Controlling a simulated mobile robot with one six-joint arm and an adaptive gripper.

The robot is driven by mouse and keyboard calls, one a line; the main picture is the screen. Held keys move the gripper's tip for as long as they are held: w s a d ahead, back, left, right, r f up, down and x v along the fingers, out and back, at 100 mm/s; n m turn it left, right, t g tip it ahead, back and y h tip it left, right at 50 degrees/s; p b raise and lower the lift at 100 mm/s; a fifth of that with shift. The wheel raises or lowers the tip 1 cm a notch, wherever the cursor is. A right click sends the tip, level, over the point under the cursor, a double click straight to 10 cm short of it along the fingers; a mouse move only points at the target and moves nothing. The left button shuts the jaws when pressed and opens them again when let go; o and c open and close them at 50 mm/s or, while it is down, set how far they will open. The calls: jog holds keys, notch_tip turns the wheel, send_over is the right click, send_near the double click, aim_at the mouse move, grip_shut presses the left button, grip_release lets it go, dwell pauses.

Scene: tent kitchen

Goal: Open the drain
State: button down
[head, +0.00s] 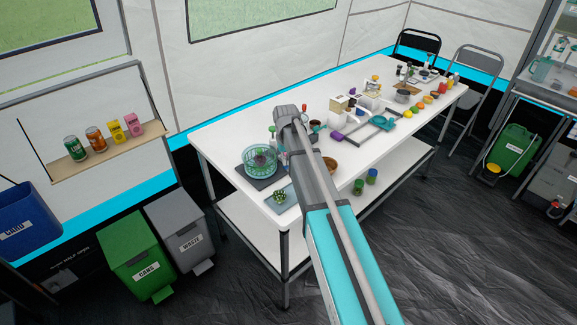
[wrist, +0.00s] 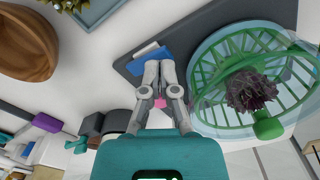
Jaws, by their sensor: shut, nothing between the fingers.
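A clear bowl (wrist: 203,105) with a green slatted basket (wrist: 212,82) inside stands on a dark grey mat (wrist: 215,22). It also shows at the near end of the table in the head view (head: 247,163). A dark purple leafy head (wrist: 250,90) lies in the basket, and a green knob (wrist: 268,127) shows at its edge. My gripper (wrist: 160,66) is shut and empty, left of the bowl in the wrist view. Its fingertips overlap a blue and cream piece (wrist: 152,52) on the mat; I cannot tell whether they touch. I cannot make out which part is the drain.
A wooden bowl (wrist: 25,45) and a blue-grey tray (wrist: 92,12) lie on the white table (head: 228,133). Many small items crowd its far part. Green (head: 135,255) and grey (head: 180,232) bins stand left of the table.

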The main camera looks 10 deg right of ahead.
jog(key=shift+f+b, duration=0.6)
jog(key=shift+f, duration=0.05)
dwell(0.5)
jog(key=shift+r, duration=0.1)
jog(key=shift+r+p, duration=3.45)
jog(key=shift+p, duration=0.1)
jog(key=shift+s, duration=0.1)
jog(key=s+r+p, duration=0.1)
jog(key=s, duration=2.4)
jog(key=shift+s+d+r, duration=0.15)
jog(key=shift+s+d, duration=0.05)
jog(key=shift+d, duration=0.15)
